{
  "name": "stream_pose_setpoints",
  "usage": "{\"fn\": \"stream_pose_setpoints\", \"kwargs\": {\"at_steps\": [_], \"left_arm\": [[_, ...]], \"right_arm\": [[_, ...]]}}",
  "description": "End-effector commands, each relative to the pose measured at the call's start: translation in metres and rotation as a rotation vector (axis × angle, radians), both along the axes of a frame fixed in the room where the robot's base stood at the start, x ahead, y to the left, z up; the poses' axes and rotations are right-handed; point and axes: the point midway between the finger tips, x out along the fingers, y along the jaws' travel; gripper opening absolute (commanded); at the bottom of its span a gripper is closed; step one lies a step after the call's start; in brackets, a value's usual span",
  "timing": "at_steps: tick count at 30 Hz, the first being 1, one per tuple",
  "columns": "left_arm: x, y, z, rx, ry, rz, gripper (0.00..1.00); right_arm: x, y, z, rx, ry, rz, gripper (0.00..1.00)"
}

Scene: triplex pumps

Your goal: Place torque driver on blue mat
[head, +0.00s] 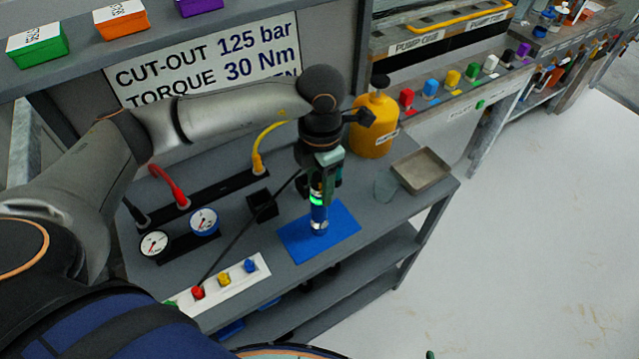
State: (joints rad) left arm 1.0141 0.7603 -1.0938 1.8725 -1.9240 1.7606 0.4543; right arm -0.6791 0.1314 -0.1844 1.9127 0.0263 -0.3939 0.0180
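The blue mat (341,222) lies flat near the front edge of the grey bench. My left gripper (318,178) points down from above and is shut around the upper part of the driver, hiding that part. My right gripper is not in view.
A black holder (262,205) stands left of the mat, with a dark cable nearby. Two gauges (204,221) and a white strip with coloured knobs (224,281) lie further left. A yellow bottle (374,125) and metal tray (421,170) stand to the right.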

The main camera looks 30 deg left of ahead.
Motion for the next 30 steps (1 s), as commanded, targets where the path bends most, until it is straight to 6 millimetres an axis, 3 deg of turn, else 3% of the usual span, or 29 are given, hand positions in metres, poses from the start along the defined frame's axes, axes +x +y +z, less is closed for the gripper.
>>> {"fn": "stream_pose_setpoints", "kwargs": {"at_steps": [6,16,30], "left_arm": [[0.0,0.0,0.0,0.001,0.001,0.0,0.73],[0.0,0.0,0.007,0.0,-0.001,0.0,0.73],[0.002,-0.001,0.098,0.0,-0.004,0.0,0.73]], "right_arm": [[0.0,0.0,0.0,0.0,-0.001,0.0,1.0],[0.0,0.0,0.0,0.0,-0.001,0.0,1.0],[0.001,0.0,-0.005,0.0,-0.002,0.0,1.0]]}}
